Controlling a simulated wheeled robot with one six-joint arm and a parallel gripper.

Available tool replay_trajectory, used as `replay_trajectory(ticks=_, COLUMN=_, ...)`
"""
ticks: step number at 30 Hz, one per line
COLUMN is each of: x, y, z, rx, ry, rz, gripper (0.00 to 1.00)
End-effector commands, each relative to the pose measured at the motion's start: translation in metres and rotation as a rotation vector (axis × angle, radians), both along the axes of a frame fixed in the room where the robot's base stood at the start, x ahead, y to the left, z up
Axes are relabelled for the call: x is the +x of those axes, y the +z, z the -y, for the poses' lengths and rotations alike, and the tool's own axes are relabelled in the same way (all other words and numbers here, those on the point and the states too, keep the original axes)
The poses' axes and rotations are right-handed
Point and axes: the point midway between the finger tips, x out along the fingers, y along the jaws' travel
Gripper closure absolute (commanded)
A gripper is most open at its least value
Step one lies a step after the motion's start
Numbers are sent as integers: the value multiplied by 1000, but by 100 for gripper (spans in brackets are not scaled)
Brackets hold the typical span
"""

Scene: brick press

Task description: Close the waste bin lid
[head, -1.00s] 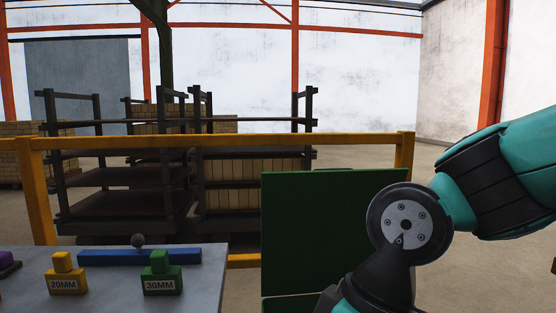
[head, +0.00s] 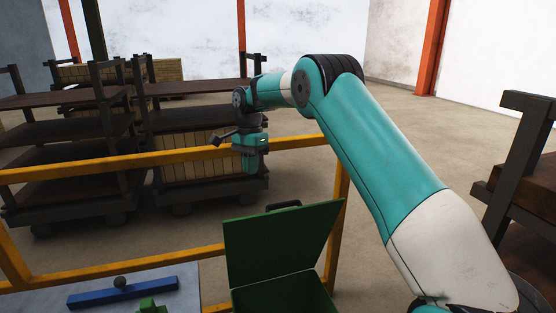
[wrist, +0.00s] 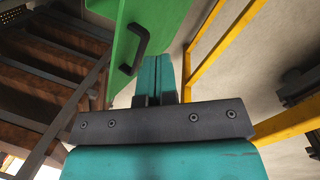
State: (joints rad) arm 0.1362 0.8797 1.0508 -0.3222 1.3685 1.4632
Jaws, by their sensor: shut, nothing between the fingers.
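The green waste bin (head: 285,294) stands at the lower middle of the head view, beside the grey table. Its green lid (head: 280,243) is open and stands up, slightly tilted. The lid's dark handle (head: 284,205) shows just behind its top edge. My gripper (head: 250,168) hangs beyond and above the lid, fingers pointing down, apart from it. In the wrist view my gripper (wrist: 158,60) has its two teal fingers together and empty. The lid's outer face (wrist: 124,28) and its black handle (wrist: 137,46) show just left of the fingertips.
A yellow rail (head: 110,168) runs behind the bin, close to my gripper. Dark racks (head: 180,120) with bricks stand beyond it. A grey table (head: 180,275) at lower left holds a blue bar (head: 122,291) and a green block (head: 150,306). Another dark rack (head: 530,190) stands at right.

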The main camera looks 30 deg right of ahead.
Motion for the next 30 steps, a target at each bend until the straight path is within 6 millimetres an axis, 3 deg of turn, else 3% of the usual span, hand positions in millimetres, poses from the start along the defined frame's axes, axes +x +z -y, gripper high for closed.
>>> replay_trajectory(ticks=1, x=10, y=18, z=19, rx=-22, ry=-104, rz=-27, gripper=100)
replay_trajectory(ticks=6, x=25, y=17, z=63, rx=-90, ry=-388, rz=-89, gripper=100)
replay_trajectory(ticks=9, x=27, y=14, z=78, rx=-113, ry=-486, rz=-110, gripper=100)
replay_trajectory(ticks=17, x=26, y=-3, z=86, rx=-129, ry=-550, rz=-121, gripper=100)
replay_trajectory(ticks=30, x=13, y=-52, z=81, rx=-127, ry=-546, rz=-124, gripper=100)
